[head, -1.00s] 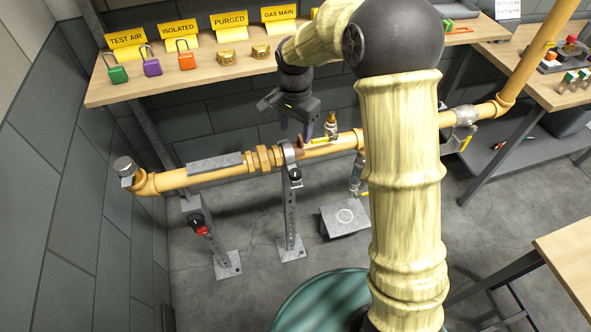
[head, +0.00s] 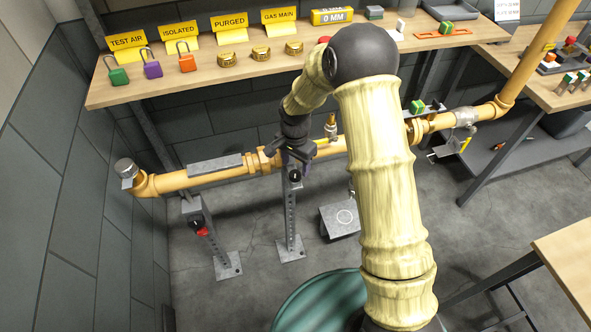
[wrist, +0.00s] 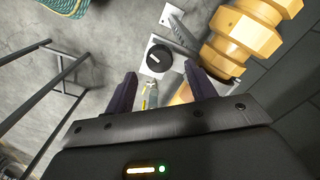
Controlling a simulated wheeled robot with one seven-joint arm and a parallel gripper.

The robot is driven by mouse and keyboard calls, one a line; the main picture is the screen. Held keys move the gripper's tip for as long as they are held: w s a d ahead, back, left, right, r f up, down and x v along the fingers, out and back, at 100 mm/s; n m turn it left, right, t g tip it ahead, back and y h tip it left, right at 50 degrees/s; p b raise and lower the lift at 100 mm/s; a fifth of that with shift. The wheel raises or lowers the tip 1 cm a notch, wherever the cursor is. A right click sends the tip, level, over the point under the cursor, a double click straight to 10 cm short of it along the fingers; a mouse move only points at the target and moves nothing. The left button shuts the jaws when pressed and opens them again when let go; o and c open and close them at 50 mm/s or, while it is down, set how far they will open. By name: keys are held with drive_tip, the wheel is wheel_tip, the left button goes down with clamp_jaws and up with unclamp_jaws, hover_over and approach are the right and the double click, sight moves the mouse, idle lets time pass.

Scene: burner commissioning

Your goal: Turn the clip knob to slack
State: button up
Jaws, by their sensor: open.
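A round black knob (head: 295,176) with a pale line across its face sits on the middle pipe stand (head: 291,215), just below the yellow pipe; I take it as the clip knob. In the wrist view the knob (wrist: 160,58) shows on its grey plate, just beyond and between the fingertips, its pale line slanting. My gripper (head: 294,169) is open and empty close to the knob. In the wrist view both dark purple fingers of my gripper (wrist: 161,72) are spread apart. My gripper covers the pipe clip above the knob, and I cannot tell whether the fingers touch the knob.
The yellow pipe (head: 203,177) runs across behind my gripper, with its hex fittings (wrist: 243,35) close to the right finger. A left stand carries a red knob (head: 202,231). A shelf (head: 160,87) with padlocks and yellow signs is above.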

sight(296, 173)
drive_tip(key=shift+f, duration=1.95)
drive_tip(key=c, duration=1)
